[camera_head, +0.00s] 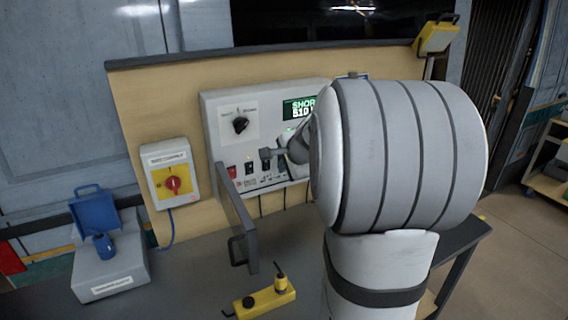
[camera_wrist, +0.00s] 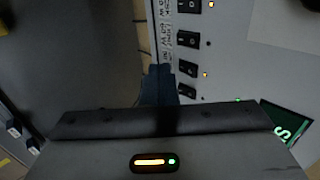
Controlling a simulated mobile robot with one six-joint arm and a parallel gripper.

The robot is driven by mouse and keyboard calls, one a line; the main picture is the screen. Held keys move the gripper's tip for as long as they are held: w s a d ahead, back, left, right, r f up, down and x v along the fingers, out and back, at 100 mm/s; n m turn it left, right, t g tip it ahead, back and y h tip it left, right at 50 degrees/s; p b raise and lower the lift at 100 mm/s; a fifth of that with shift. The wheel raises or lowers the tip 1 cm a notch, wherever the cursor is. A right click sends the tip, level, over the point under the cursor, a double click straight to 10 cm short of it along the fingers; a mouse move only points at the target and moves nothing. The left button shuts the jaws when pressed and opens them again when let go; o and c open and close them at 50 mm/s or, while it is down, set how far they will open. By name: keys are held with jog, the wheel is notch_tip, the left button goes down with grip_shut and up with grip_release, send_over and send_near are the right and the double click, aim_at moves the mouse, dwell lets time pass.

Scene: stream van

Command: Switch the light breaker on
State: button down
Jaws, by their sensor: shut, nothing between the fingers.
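A white control panel (camera_head: 215,112) on the upright board carries a row of rocker breakers; in the wrist view its face (camera_wrist: 225,45) fills the upper right. That view shows several black breakers, with one at the top (camera_wrist: 188,6), one below it (camera_wrist: 187,40), and lower ones nearer my fingers. Small orange lamps sit beside some. The labels are too small to read, so I cannot tell which is the light breaker. My gripper (camera_wrist: 158,84) is shut and empty, its fingertips beside the lowest visible breaker (camera_wrist: 187,92); contact is unclear. In the head view my arm hides the panel's right part.
A rotary dial (camera_head: 240,124) and a green-lit display (camera_head: 298,108) are on the panel. A yellow box with a red knob (camera_head: 173,184) hangs to the left. A grey box with a blue lid (camera_head: 108,262) and a yellow block (camera_head: 264,301) are on the bench.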

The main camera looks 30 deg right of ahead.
aim_at(268, 170)
jog(key=shift+w+d+f+p, duration=0.1)
jog(key=shift+w+f+p, duration=0.15)
jog(key=shift+w+f, duration=0.9)
jog(key=shift+w+a+f+p, duration=0.1)
jog(key=shift+w+f+p, duration=0.3)
jog(key=shift+w, duration=1.2)
jog(key=shift+w+d+f+p, duration=0.1)
jog(key=shift+w+f, duration=0.9)
jog(key=shift+w, duration=0.4)
jog(key=b, duration=0.2)
jog(key=shift+w+f+b, duration=0.1)
jog(key=shift+f+b, duration=0.2)
jog(key=shift+f, duration=0.1)
jog(key=shift+r+p, duration=0.35)
jog(key=shift+p, duration=0.05)
jog(key=shift+r, duration=0.1)
